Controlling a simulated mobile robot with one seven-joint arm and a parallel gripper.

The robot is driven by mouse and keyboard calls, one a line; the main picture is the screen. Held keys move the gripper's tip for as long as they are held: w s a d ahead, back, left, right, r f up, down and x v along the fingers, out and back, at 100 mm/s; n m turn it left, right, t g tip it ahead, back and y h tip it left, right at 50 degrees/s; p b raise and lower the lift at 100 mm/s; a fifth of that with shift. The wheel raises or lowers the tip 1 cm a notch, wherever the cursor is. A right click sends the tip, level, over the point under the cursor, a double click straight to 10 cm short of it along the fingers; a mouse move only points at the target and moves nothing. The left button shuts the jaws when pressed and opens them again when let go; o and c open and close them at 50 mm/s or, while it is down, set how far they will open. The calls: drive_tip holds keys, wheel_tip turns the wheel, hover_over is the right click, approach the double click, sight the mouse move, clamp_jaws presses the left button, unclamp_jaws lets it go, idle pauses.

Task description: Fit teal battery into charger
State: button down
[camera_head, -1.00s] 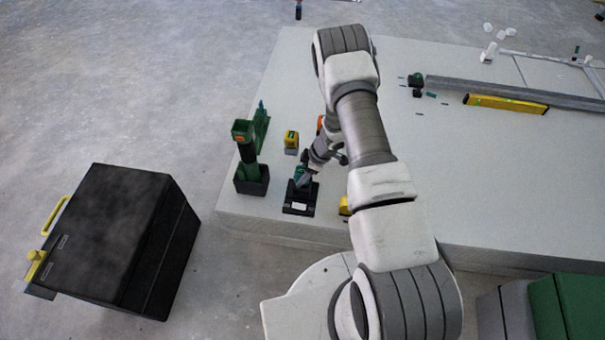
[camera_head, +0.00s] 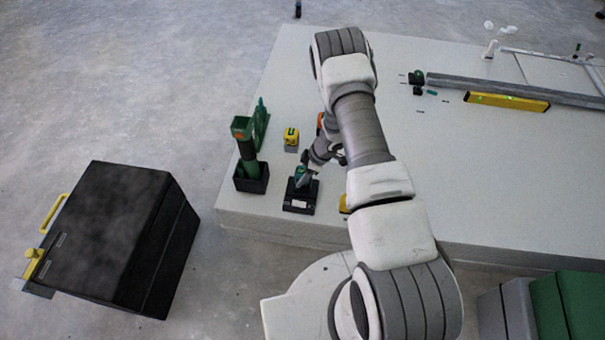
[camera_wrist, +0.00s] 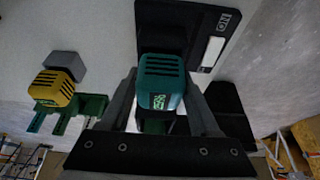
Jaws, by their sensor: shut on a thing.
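The teal battery (camera_wrist: 162,80) is between the two fingers of my gripper (camera_wrist: 164,92) in the wrist view, its vented top and label showing. My gripper is shut on it. The black charger (camera_wrist: 165,28) lies directly beyond the battery, with a pale label on its right side. In the head view the battery (camera_head: 299,171) is a small teal patch at my gripper (camera_head: 304,180), over the back part of the charger (camera_head: 299,206). The battery's underside is hidden, so I cannot tell whether it touches the charger or sits in it.
A yellow battery on a grey block (camera_head: 291,140) stands behind the charger. A green tool in a black holder (camera_head: 251,181) stands to its left. A yellow level (camera_head: 506,102) lies far right. A large black case (camera_head: 110,235) stands left of the slab (camera_head: 470,180).

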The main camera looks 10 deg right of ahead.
idle(0.4)
drive_tip(key=shift+c, duration=0.2)
unclamp_jaws()
drive_tip(key=p+v, duration=0.6)
drive_tip(key=v, duration=1.1)
drive_tip(key=shift+r, duration=0.2)
